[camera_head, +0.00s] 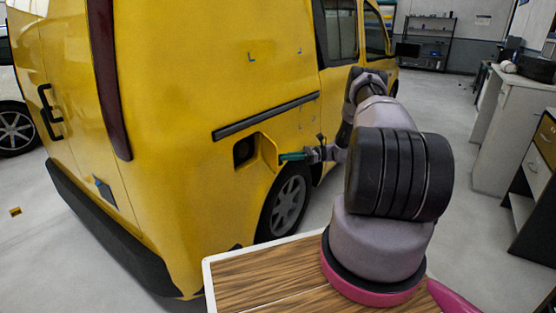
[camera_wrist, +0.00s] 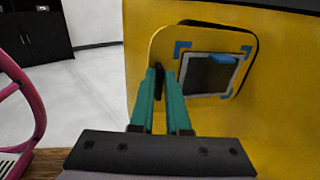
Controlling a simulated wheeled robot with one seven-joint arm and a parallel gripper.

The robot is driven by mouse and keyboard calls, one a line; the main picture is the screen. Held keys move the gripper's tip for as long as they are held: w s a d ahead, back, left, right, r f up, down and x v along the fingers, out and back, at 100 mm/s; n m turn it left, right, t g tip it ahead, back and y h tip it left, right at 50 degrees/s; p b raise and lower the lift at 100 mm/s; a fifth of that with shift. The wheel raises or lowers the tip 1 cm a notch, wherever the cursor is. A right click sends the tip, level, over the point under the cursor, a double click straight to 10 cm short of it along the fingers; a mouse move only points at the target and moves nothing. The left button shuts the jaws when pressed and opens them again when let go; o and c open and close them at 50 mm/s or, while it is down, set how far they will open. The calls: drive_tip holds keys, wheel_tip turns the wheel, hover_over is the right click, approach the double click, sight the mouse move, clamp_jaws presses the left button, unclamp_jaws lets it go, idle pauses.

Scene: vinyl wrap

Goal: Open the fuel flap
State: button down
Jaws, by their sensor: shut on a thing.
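The fuel flap (camera_head: 268,151) is a rounded yellow panel on the side of the yellow van, with a dark square beside it in the head view. In the wrist view the flap (camera_wrist: 165,48) stands off the bodywork, with a dark gap along its top and right edges. It shows blue corner marks around a pale-framed dark square. My gripper (camera_head: 284,157) reaches the flap from the right in the head view. In the wrist view my green fingers (camera_wrist: 162,80) are shut on the flap's near left edge. The exact contact is partly hidden.
The van's rear wheel (camera_head: 288,203) is just below the flap, and a dark trim strip (camera_head: 265,116) runs above it. A wood-topped surface (camera_head: 255,277) is in front. Counters (camera_head: 503,130) stand at the right. The floor between the van and the counters is clear.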

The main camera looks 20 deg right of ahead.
drive_tip(key=shift+w+d+r, duration=0.2)
drive_tip(key=shift+w+d, duration=0.6)
drive_tip(key=shift+d, duration=0.15)
drive_tip(key=shift+w+r, duration=0.1)
drive_tip(key=c, duration=1)
unclamp_jaws()
drive_tip(key=shift+w+a, duration=0.1)
drive_tip(key=shift+o, duration=0.2)
drive_tip(key=shift+s+f, duration=0.2)
drive_tip(key=shift+f, duration=0.05)
drive_tip(key=s+d, duration=0.1)
drive_tip(key=d, duration=1)
drive_tip(key=shift+s, duration=0.35)
